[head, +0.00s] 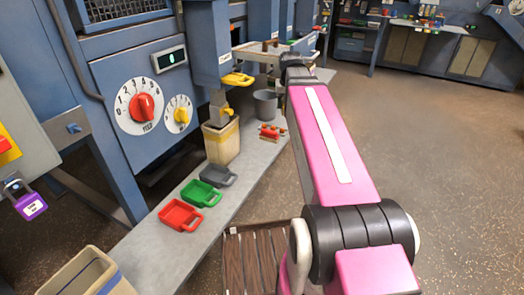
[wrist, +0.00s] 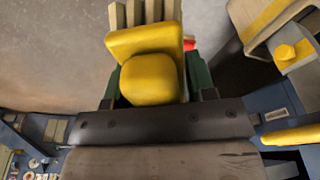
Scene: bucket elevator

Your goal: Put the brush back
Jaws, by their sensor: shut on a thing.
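In the wrist view, the brush (wrist: 145,42) shows as a yellow block with pale cream slats or bristles at the top of the picture. My gripper (wrist: 153,88) is shut on it, with a finger on either side of the yellow part. Part of the brush is hidden by the dark gripper body. In the head view, my pink arm reaches forward over the bench's right side. The gripper and the brush cannot be made out there, at the arm's dark far end.
The grey bench (head: 150,245) holds a red scoop (head: 180,216), a green scoop (head: 201,192), a grey scoop (head: 219,176), a cream bin (head: 222,146), a grey bucket (head: 265,105) and a small red-and-yellow item (head: 271,132). A yellow handle (head: 237,79) juts from the machine. Floor to the right is clear.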

